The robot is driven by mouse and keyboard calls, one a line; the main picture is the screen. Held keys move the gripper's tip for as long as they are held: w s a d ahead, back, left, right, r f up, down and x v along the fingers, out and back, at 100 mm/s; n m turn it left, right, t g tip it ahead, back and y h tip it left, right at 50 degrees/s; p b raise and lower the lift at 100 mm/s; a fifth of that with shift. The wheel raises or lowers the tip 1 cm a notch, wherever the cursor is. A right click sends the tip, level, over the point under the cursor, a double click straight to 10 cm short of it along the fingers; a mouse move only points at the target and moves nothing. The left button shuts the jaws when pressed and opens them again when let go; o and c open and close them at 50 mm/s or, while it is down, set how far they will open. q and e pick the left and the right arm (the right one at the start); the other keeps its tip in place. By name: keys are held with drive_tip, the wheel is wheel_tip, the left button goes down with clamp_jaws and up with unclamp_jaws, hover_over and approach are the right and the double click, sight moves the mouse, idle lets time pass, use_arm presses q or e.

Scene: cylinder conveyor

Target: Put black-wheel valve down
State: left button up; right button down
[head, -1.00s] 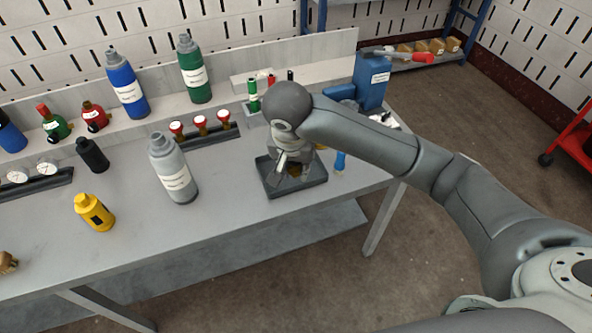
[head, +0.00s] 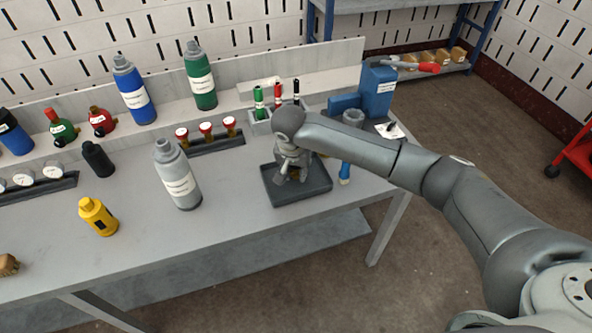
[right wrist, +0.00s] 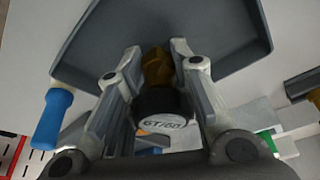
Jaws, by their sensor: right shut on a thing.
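My left gripper is not in view.
A grey bottle (head: 178,178) stands to the left, with a yellow bottle (head: 97,216) farther left. Red-topped valves (head: 206,127) and a marker holder (head: 261,126) are behind.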

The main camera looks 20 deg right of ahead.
drive_tip(key=shift+f, duration=0.45)
drive_tip(key=shift+f, duration=0.1)
drive_tip(key=c, duration=1.1)
unclamp_jaws()
drive_tip(key=shift+o, duration=0.2)
drive_tip(key=v, duration=1.2)
